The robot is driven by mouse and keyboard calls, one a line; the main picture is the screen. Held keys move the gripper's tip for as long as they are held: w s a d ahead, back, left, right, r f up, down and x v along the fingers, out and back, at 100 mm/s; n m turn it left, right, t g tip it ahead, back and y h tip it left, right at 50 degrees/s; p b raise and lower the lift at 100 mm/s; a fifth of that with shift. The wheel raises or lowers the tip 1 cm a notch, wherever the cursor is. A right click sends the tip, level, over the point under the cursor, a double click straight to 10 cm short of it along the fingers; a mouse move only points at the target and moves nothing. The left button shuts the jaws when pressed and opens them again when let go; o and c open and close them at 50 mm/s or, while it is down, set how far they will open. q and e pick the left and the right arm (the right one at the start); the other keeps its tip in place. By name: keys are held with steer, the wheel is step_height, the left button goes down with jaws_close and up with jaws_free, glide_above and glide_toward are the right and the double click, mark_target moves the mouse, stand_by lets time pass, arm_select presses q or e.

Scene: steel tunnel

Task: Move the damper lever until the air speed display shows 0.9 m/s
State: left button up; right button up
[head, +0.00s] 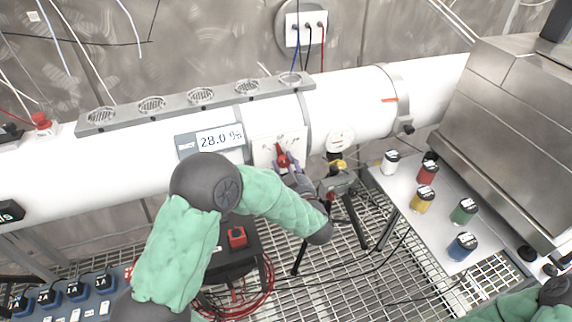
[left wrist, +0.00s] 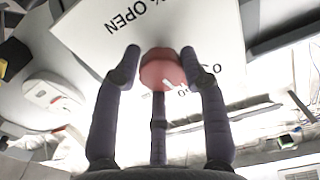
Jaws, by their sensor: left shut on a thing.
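The damper lever (head: 282,157) is a red handle on a white dial plate (head: 263,148) on the front of the white duct. It also shows as a round red knob in the left wrist view (left wrist: 162,70), over a plate (left wrist: 127,25) with the printed word OPEN. My left gripper (head: 284,165) has its dark fingers around the lever and is shut on it. My right gripper is out of view.
A red-topped black box (head: 237,238) and cables lie below my left arm. A vent strip (head: 202,97) tops the duct.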

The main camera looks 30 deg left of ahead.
arm_select(q)
steer(key=shift+s+f, duration=0.1)
steer(key=shift+f, duration=0.15)
steer(key=o, duration=1.1)
steer(key=shift+r, duration=0.1)
steer(key=shift+s+d, duration=0.3)
steer(key=shift+d, duration=0.15)
steer(key=v, duration=1.1)
steer(key=shift+a, duration=0.1)
